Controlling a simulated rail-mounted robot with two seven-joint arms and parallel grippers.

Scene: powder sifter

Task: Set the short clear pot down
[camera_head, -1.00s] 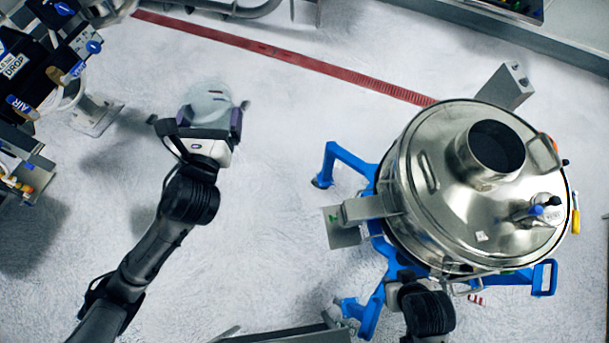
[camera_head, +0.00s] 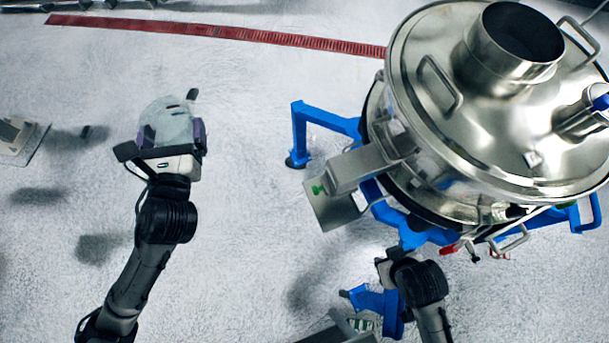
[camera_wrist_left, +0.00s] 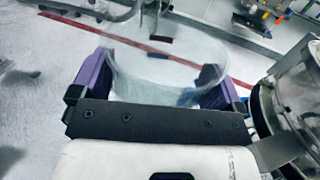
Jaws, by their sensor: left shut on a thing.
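The short clear pot (camera_head: 168,117) is held in my left gripper (camera_head: 170,132), out over the pale floor at the left of the head view. In the left wrist view the clear pot (camera_wrist_left: 155,68) sits between the purple fingers of my left gripper (camera_wrist_left: 152,85), which are shut on its sides. It looks round, see-through and roughly upright. No surface shows touching its underside. My right gripper (camera_head: 388,270) is partly in view below the sifter, and its fingers are too hidden to judge.
A large steel sifter (camera_head: 440,165) on a blue frame (camera_head: 330,118) stands at the right. A red strip (camera_head: 210,31) crosses the floor at the back. A grey plate (camera_head: 20,138) lies at the left edge. Floor between my left arm and the sifter is clear.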

